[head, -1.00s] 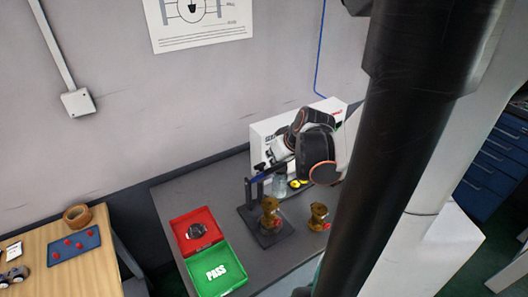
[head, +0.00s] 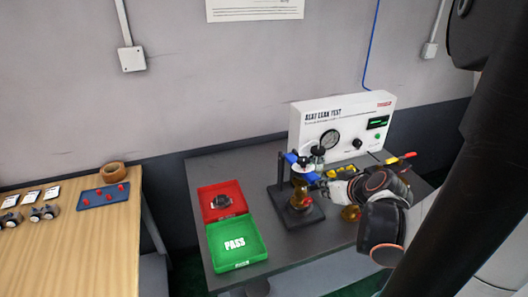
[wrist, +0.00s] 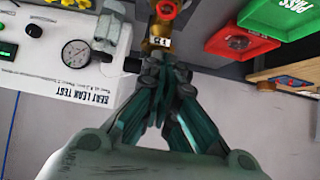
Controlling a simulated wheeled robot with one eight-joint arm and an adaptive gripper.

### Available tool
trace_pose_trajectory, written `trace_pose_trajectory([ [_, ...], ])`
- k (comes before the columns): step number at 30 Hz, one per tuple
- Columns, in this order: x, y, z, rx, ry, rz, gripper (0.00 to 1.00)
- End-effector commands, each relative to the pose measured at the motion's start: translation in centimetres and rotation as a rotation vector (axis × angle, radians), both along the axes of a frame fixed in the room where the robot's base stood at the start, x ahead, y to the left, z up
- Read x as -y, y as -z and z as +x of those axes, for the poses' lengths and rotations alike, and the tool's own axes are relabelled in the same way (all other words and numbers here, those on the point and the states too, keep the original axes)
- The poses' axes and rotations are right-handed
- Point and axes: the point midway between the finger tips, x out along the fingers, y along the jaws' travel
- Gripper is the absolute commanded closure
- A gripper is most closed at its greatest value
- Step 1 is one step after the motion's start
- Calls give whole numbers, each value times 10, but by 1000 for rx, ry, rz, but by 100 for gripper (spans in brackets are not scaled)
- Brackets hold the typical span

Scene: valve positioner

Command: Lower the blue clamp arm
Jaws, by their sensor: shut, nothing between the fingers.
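The blue clamp arm (head: 291,157) is on top of the dark test stand (head: 283,205) in the head view. It is partly hidden around the clear and dark parts at its middle, so its exact tilt is hard to tell. A brass valve (head: 299,198) stands on the stand's base below it. In the wrist view a brass valve (wrist: 162,28) with a red part and a small numbered tag is just beyond the fingertips. My gripper (wrist: 163,66) is shut and empty. In the head view my gripper (head: 315,182) is close to the stand's right side, below the clamp arm. Contact cannot be told.
The white seat leak tester (head: 345,125) stands behind the stand. A red tray (head: 207,192) and a green PASS tray (head: 213,257) lie to its left. Another brass valve (head: 350,213) is partly hidden by my arm. A wooden table (head: 80,235) is at the far left.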

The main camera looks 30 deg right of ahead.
Motion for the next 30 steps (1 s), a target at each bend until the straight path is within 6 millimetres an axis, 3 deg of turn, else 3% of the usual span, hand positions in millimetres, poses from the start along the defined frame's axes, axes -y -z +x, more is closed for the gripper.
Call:
trace_pose_trajectory([
  [3,-1,18,-3,0,1,1,100],
  [9,-1,29,-5,0,1,1,100],
  [30,-1,28,-5,-1,0,0,100],
])
